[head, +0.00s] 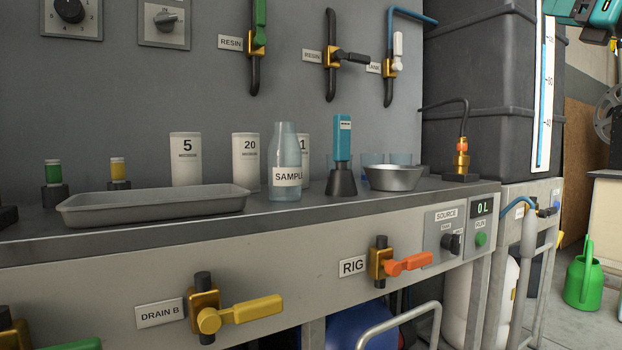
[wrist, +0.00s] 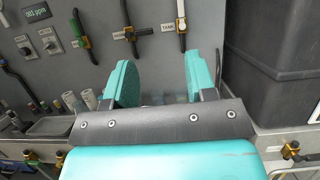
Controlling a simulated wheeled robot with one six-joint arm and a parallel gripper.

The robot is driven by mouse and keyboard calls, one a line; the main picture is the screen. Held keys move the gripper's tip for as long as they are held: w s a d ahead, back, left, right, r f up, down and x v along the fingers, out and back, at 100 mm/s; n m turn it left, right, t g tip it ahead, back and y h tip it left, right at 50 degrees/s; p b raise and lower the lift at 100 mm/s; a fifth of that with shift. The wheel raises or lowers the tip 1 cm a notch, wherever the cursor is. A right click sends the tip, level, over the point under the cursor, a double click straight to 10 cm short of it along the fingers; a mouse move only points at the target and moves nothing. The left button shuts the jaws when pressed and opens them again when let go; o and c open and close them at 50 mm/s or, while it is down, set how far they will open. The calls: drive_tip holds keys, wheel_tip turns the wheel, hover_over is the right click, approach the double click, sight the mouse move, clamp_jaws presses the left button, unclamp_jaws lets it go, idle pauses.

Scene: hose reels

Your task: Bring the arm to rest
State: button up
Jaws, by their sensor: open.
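My gripper (wrist: 160,76) shows in the wrist view with its two teal fingers spread wide apart. It is open, and nothing is seen between the fingers. Beyond it are the grey back panel and the bench, with the dark tank to the right. In the head view only a teal and black piece of my arm shows at the top right corner, in front of the tank gauge's upper end. The rest of the arm is outside that view.
The bench holds a grey tray (head: 155,205), a sample bottle (head: 285,160), a metal bowl (head: 394,177) and several white containers. Valve handles, including orange RIG (head: 408,264) and yellow DRAIN B (head: 240,314), stick out in front. A green watering can (head: 582,280) stands on the floor at right.

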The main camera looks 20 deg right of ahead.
drive_tip(key=w+a+f+m+g+p, duration=0.2)
drive_tip(key=w+a+f+m, duration=0.1)
drive_tip(key=w+a+m, duration=0.4)
drive_tip(key=w+a+f+m+g+p, duration=0.2)
drive_tip(key=w+a+f+m, duration=0.2)
drive_tip(key=w+a+m, duration=0.2)
drive_tip(key=w+a+f+m+g+y+p, duration=0.1)
drive_tip(key=a+f+m+g+p, duration=0.15)
drive_tip(key=a+f+m, duration=0.4)
drive_tip(key=a+f+m+g+y+p, duration=0.1)
drive_tip(key=a+f+g, duration=0.25)
drive_tip(key=a, duration=0.65)
drive_tip(key=s+a+f+m+g+p, duration=0.3)
drive_tip(key=s+a+f+m+g, duration=0.3)
drive_tip(key=s+a+f, duration=0.5)
drive_tip(key=s+a+f+m+g+h+p, duration=0.1)
drive_tip(key=s+a+f+m+g, duration=0.15)
drive_tip(key=s+f, duration=0.4)
drive_tip(key=s+a+f+m+g+h+p, duration=0.1)
drive_tip(key=s+a+f+m+g, duration=0.15)
drive_tip(key=s, duration=0.65)
wheel_tip(320, 180, up, 37)
drive_tip(key=s+g+p, duration=0.1)
drive_tip(key=p, duration=3.7)
drive_tip(key=shift+s+d+f, duration=0.15)
drive_tip(key=shift+s+d, duration=0.2)
